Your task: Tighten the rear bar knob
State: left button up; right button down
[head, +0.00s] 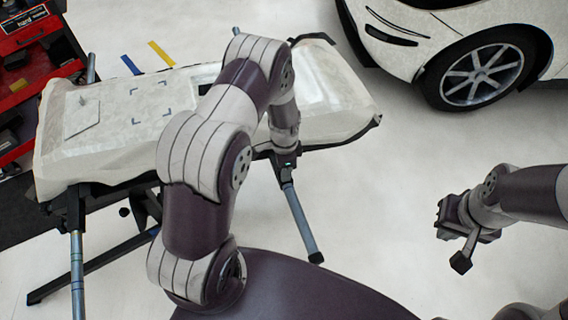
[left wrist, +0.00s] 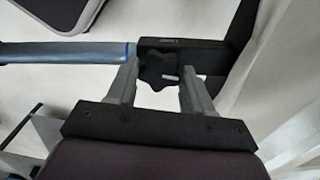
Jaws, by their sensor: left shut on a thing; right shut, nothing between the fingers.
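A black lobed knob (left wrist: 157,70) sits on a black clamp block (left wrist: 205,57) at the end of a grey bar (left wrist: 65,53) with a blue band, in the left wrist view. My left gripper (left wrist: 158,78) is shut on the knob, one finger on each side of it. In the head view my left arm reaches over to the right end of the stand, where a grey bar (head: 299,222) slants down to a black foot. The knob cannot be made out there. My right gripper (head: 449,216) is shut and empty, well to the right over bare floor.
A bumper (head: 120,115) covered in pale wrap lies across the stand. A white car (head: 400,45) is parked at the back right. A red tool cart (head: 28,75) stands at the left. Floor between the stand and my right gripper is clear.

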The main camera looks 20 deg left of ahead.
pick_arm(q)
jog(key=m, duration=0.4)
jog(key=shift+w+r+m+p, duration=0.1)
jog(key=shift+r+m+p, duration=0.05)
jog(key=shift+m+p, duration=0.15)
jog(key=m, duration=0.5)
jog(key=shift+p, duration=0.4)
jog(key=m, duration=0.5)
jog(key=m+p, duration=0.1)
jog(key=m, duration=0.3)
jog(key=shift+m, duration=0.3)
jog(key=o, duration=1)
notch_tip(320, 180, up, 13)
jog(key=shift+f, duration=0.2)
